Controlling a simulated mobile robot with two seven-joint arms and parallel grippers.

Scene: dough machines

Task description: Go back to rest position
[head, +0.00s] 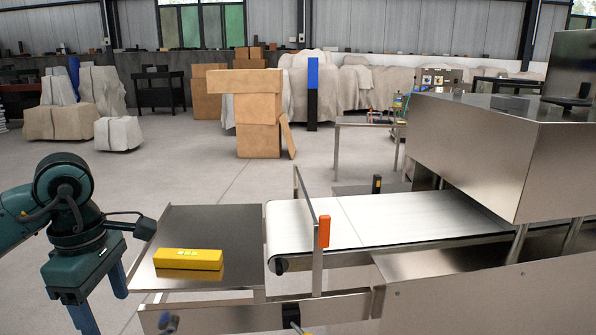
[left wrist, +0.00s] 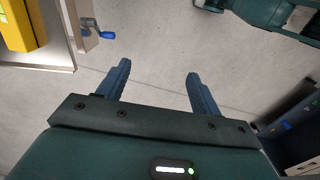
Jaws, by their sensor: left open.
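My left gripper (head: 100,300) hangs at the lower left of the head view, pointing down. It is left of the metal side table (head: 225,225) and clear of it. In the left wrist view its two blue fingers (left wrist: 158,70) are spread apart with only floor between them. It is open and empty. My right gripper is in neither view.
A yellow box (head: 188,259) lies on the side table. A white conveyor belt (head: 390,220) runs right, under a large steel machine (head: 490,150). Stacked cardboard boxes (head: 258,125) stand further back. Open floor (head: 200,170) lies behind the table.

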